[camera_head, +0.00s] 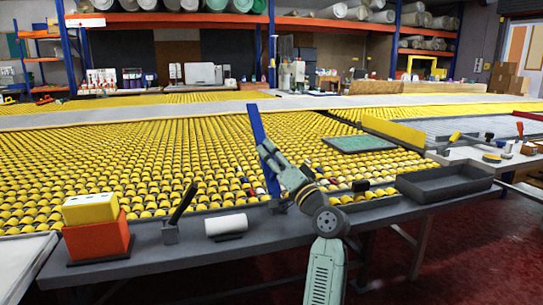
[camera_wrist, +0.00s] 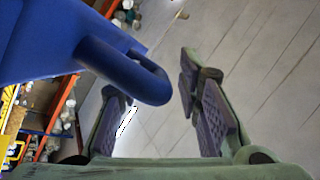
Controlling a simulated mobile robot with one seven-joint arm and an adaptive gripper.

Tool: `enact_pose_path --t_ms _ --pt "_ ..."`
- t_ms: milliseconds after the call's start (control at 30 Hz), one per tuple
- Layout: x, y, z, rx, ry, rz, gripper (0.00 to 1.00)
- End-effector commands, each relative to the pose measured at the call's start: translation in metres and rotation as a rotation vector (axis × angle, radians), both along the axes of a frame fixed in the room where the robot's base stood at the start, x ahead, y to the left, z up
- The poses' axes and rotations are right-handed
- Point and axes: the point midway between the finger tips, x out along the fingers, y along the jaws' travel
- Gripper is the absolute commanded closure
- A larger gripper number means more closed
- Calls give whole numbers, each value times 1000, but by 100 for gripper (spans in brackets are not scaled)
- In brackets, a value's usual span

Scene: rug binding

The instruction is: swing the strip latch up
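A long blue bar (camera_head: 256,125), which looks like the strip latch, stands steeply, leaning slightly left, at the near edge of the yellow roller table in the head view. In the wrist view its flat blue face (camera_wrist: 40,35) fills the upper left. A rounded blue loop handle (camera_wrist: 125,70) sticks out from it towards my fingers. My gripper (camera_wrist: 165,115) is open, with the handle's end at the gap between the fingers, nearer the left one. I cannot tell whether they touch. In the head view my gripper (camera_head: 266,150) is beside the bar, its fingers hard to make out.
On the grey front ledge are an orange block with a yellow box (camera_head: 90,208), a dark lever on a block (camera_head: 180,207) and a white roll (camera_head: 226,224). A dark tray (camera_head: 444,184) stands at the right. A green panel (camera_head: 360,144) lies on the rollers.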

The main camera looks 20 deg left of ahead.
Motion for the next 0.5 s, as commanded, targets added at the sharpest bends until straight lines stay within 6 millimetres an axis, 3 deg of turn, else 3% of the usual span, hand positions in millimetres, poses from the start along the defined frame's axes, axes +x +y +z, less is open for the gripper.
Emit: enact_pose_path --t_ms 333,500 --pt "-2 -3 -2 0 2 -1 67" --pt "-14 -22 -12 0 1 -5 67"
